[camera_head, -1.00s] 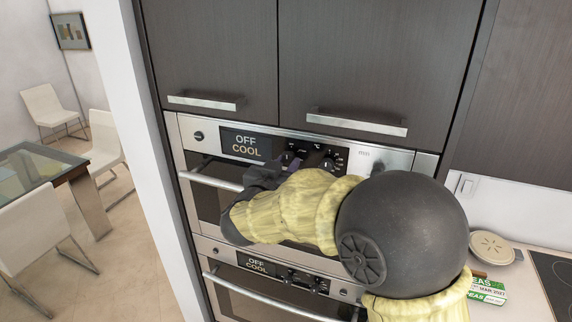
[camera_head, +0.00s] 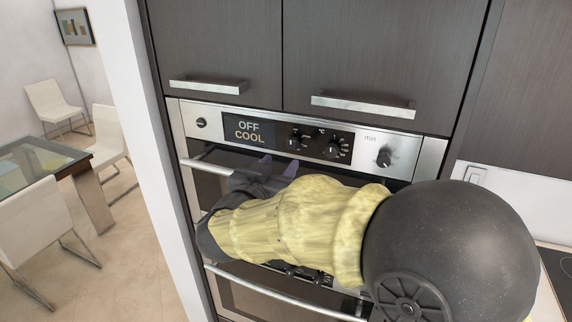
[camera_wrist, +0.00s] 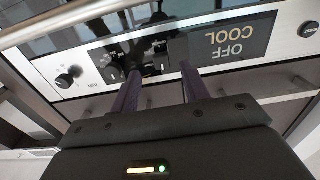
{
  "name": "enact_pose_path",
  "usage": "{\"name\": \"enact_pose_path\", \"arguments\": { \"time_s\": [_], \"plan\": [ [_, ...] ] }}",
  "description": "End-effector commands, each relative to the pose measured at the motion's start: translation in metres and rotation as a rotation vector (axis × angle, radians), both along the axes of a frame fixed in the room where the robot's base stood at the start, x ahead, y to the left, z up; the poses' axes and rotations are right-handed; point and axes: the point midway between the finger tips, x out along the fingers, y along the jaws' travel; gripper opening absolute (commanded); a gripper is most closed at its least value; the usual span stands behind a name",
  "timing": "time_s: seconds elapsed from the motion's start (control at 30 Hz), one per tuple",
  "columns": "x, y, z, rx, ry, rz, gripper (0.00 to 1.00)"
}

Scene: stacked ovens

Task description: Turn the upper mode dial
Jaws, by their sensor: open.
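The upper oven's control panel (camera_head: 300,141) has two black dials right of its display, which reads OFF COOL. The dial nearer the display (camera_head: 297,138) has a white mark; the second black dial (camera_head: 333,147) is to its right. I cannot read which one is labelled mode. My gripper (camera_head: 278,168) is open and empty, its purple fingers pointing toward the panel from just below the dials. In the wrist view, which is upside down, the finger tips (camera_wrist: 160,72) straddle the area of the dial nearer the display (camera_wrist: 158,52). Contact is not visible.
A horizontal oven door handle (camera_head: 208,170) runs just below the panel, partly hidden by my arm. Cabinet handles (camera_head: 362,106) stick out above.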

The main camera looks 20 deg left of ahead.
Motion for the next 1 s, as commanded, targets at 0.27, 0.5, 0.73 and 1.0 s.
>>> {"name": "enact_pose_path", "arguments": {
  "time_s": [0.27, 0.5, 0.73, 1.0],
  "plan": [
    [-0.057, 0.005, -0.004, 0.001, 0.000, 0.003, 0.45],
    [-0.097, 0.008, -0.003, 0.000, 0.002, 0.001, 0.45],
    [-0.106, 0.008, -0.001, -0.002, 0.003, -0.001, 0.45],
    [-0.106, 0.008, -0.001, -0.002, 0.003, -0.001, 0.45]
  ]
}}
